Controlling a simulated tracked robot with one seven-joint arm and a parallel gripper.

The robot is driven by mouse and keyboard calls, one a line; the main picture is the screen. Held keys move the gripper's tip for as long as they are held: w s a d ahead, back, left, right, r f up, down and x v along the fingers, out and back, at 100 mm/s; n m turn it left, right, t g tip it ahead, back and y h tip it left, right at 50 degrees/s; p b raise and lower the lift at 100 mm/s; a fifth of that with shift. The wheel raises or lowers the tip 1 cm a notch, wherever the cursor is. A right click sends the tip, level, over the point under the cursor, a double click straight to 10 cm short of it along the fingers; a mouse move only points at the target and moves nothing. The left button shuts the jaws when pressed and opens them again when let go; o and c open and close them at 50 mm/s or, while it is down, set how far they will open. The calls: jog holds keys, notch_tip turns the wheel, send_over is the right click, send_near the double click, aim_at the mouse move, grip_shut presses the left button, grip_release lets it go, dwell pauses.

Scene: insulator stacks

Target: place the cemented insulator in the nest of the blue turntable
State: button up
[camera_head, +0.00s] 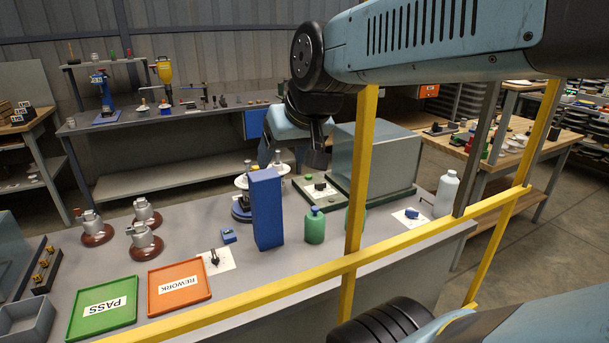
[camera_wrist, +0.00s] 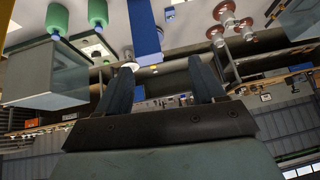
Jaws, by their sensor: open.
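Three brown insulators with grey metal caps (camera_head: 144,242) stand upright on the left of the near bench; they also show at the upper right of the wrist view (camera_wrist: 226,18). A blue round base (camera_head: 240,212), which looks like the turntable, stands behind a tall blue block (camera_head: 265,208) that partly hides it. White discs with metal tops (camera_head: 242,182) show above and beside that base; I cannot tell whether one sits in its nest. Which insulator is the cemented one is unclear. My gripper (camera_head: 318,158) is open and empty, above the bench behind the blue block.
A grey box-like machine (camera_head: 385,165) stands right of my gripper. Green bottles (camera_head: 315,226) and a white bottle (camera_head: 446,193) stand nearby. Green PASS (camera_head: 103,308) and orange REWORK (camera_head: 180,285) trays lie at the front left. A yellow rail (camera_head: 340,265) crosses the front.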

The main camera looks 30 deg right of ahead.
jog(key=s+d+f+g+h, duration=0.1)
jog(key=s+d+f, duration=0.1)
jog(key=s, duration=0.3)
jog(key=shift+s+d+f+g, duration=0.3)
jog(key=shift+s+d, duration=0.05)
jog(key=shift+d, duration=0.1)
